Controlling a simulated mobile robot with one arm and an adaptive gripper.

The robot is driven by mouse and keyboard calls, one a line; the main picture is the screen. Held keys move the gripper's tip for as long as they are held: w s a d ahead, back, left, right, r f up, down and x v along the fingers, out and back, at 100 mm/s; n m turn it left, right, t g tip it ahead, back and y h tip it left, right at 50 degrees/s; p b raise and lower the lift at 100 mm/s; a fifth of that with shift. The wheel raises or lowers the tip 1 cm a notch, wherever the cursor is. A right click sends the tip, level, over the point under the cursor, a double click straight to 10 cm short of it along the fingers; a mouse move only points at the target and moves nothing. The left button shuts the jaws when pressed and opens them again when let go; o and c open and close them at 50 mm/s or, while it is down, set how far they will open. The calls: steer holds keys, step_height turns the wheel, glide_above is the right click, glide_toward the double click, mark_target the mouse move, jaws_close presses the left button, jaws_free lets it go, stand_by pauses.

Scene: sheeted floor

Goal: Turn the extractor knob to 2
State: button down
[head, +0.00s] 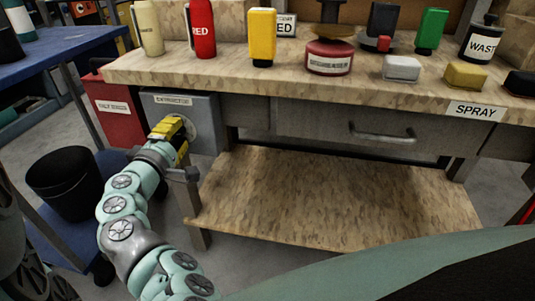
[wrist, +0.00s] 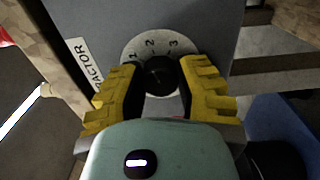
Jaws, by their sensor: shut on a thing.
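The extractor box (head: 205,107) is grey with an "EXTRACTOR" label and sits under the bench's left end. In the wrist view its black round knob (wrist: 160,73) sits on a pale dial (wrist: 151,47) marked 1, 2 and 3. My gripper (head: 178,130), with yellow fingers, is at the box front. In the wrist view my gripper (wrist: 162,82) has a finger on each side of the knob and is shut on it. The knob's pointer mark is too dark to read. In the head view the gripper hides the knob.
A wooden bench (head: 215,73) above carries bottles, a red tin (head: 329,57) and blocks. A red bin (head: 119,112) stands left of the box, and a black bin (head: 66,183) is lower left. A lower wooden shelf (head: 330,198) is bare.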

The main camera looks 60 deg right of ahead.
steer(key=shift+s+d+m, duration=0.1)
steer(key=shift+m, duration=0.4)
steer(key=c, duration=0.6)
jaws_free()
steer(key=v, duration=1.2)
